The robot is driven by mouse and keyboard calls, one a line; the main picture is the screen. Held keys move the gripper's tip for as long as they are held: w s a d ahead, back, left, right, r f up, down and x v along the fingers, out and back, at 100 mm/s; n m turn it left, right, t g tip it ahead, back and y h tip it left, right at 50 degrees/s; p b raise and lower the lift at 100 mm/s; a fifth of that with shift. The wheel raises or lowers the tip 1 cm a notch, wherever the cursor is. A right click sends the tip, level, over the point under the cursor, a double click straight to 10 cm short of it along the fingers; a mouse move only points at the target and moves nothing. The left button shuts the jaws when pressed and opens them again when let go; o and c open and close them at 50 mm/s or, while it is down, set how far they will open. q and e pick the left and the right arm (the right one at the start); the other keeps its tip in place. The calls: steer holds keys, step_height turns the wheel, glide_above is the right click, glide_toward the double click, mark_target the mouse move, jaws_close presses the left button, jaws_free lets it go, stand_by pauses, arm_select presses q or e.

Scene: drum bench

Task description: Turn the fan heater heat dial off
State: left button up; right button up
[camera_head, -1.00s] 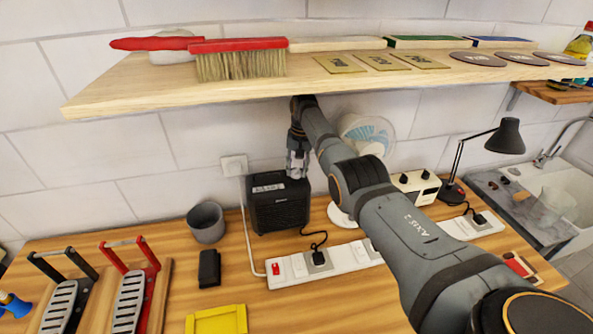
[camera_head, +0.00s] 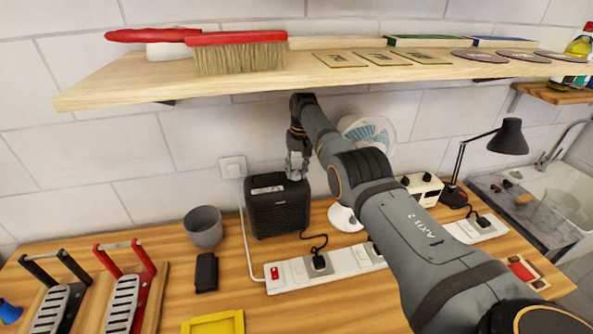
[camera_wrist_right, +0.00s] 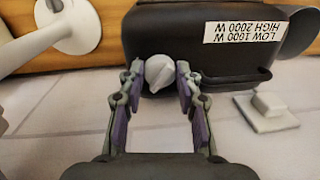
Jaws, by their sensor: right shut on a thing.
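The black fan heater (camera_head: 278,213) stands on the bench against the tiled wall. It also fills the top of the right wrist view (camera_wrist_right: 180,25), with a white label reading low 1000 W and high 2000 W. Its light grey heat dial (camera_wrist_right: 159,72) sits between the fingertips of my right gripper (camera_wrist_right: 158,78), one finger on each side. My right gripper (camera_head: 297,168) is at the top of the heater in the head view, shut on the dial. The dial's pointer looks slanted in the wrist view. My left gripper is not in view.
A white power strip (camera_head: 290,275) lies in front of the heater. A grey cup (camera_head: 204,226) stands to its left and a white fan (camera_head: 368,130) to its right, partly behind my right arm. A wooden shelf (camera_head: 130,88) with brushes hangs above. A wall switch (camera_wrist_right: 268,108) is nearby.

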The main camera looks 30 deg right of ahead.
mark_target(299, 174)
steer(key=o, duration=1.2)
steer(key=shift+c, duration=0.2)
steer(key=shift+r, duration=0.1)
steer(key=r, duration=0.7)
steer(key=shift+s+d+r, duration=0.1)
steer(key=shift+s+d, duration=0.05)
steer(key=shift+d, duration=0.2)
